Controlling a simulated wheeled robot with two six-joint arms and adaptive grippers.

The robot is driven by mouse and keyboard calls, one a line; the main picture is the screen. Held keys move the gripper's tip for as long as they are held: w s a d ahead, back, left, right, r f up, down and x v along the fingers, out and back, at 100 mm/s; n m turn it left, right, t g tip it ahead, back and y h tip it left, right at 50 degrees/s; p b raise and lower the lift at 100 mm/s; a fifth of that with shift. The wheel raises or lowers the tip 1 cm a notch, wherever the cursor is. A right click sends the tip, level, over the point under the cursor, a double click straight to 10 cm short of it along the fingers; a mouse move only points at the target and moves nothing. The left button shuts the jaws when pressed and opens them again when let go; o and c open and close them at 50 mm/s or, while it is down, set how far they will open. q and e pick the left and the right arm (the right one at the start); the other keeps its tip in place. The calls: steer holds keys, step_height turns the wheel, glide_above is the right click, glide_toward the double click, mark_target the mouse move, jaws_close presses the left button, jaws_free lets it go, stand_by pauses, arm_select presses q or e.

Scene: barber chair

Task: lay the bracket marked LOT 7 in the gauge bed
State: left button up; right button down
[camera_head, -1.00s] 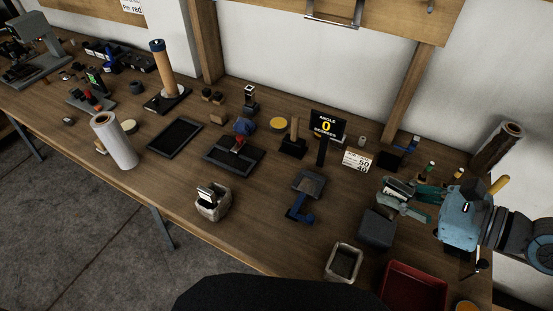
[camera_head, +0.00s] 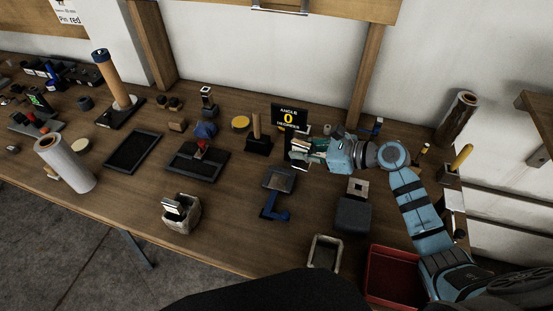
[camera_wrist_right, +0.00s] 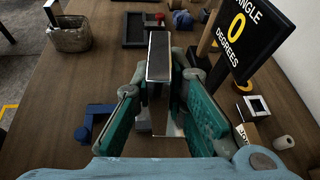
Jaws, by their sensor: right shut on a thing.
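My right gripper (camera_head: 312,148) is shut on a metal bracket (camera_wrist_right: 158,55), holding it above the table in front of the angle display (camera_head: 289,117). In the wrist view the bracket shows a dark flat face with bright edges between the teal fingers. No LOT 7 mark is legible on it. What looks like the gauge bed, a grey plate (camera_head: 279,178) with a blue arm (camera_head: 273,207), lies left of and nearer than the gripper, empty. A second bracket (camera_head: 173,207) stands in a rough stone-like bin (camera_head: 182,219). My left gripper is out of view.
The display, reading 0 degrees, stands close to the right gripper. A dark grey block (camera_head: 353,214), an empty pale bin (camera_head: 323,253) and a red tray (camera_head: 393,277) are at right. A black tray with a red knob (camera_head: 200,149) is left. Bare wood lies around the plate.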

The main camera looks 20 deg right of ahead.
steer(key=w+a+f+n+g+y, duration=0.1)
steer(key=a+f, duration=0.1)
steer(key=a, duration=0.5)
steer(key=f+b, duration=0.1)
steer(key=f, duration=0.1)
steer(key=f+b, duration=0.4)
steer(key=shift+d, duration=0.35)
steer(key=shift+f, duration=0.3)
steer(key=shift+s+b, duration=0.15)
steer(key=shift+b, duration=0.2)
steer(key=shift+f, duration=0.1)
steer(key=c, duration=1.6)
jaws_free()
steer(key=shift+o, duration=0.4)
steer(key=shift+w+d, duration=0.1)
steer(key=shift+w, duration=0.1)
